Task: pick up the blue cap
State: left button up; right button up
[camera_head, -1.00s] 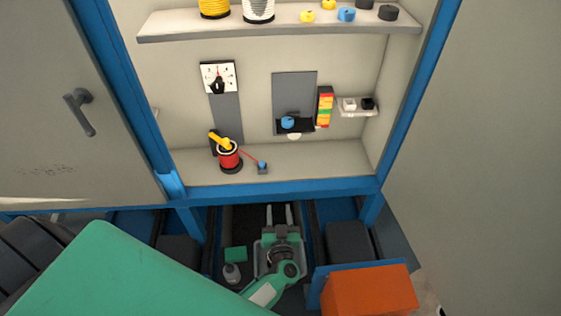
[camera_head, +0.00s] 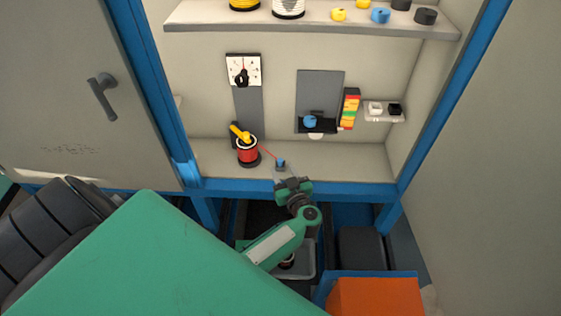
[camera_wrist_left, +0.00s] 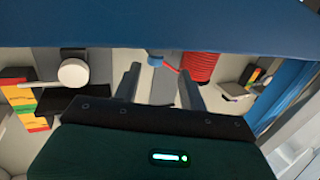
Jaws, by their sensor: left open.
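A small blue cap-like piece (camera_head: 280,162) sits on the cabinet's lower shelf at the end of a red cable from a red spool (camera_head: 247,152). It also shows in the left wrist view (camera_wrist_left: 155,57), beyond and between the fingers. Another round blue piece (camera_head: 310,121) sits on a black ledge, and a blue disc (camera_head: 381,15) lies on the upper shelf. I cannot tell which of these is the blue cap. My left gripper (camera_head: 281,176) is open and empty at the front edge of the lower shelf, just short of the cable-end piece. My right gripper is not in view.
The cabinet's blue front edge (camera_head: 330,193) runs close by my left gripper and fills the top of the wrist view. A dial (camera_head: 243,70), a coloured stack (camera_head: 349,108) and a small white shelf (camera_head: 383,115) are behind. The lower shelf is clear on the right.

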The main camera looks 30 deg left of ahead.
aim_at(281, 163)
pick_arm(q)
jog(key=x, duration=0.2)
jog(key=p+x, duration=0.1)
jog(key=x, duration=0.1)
jog(key=shift+w, duration=0.4)
jog(key=shift+w+a+f, duration=0.1)
jog(key=shift+w+a, duration=0.1)
jog(key=shift+a, duration=0.1)
grip_shut()
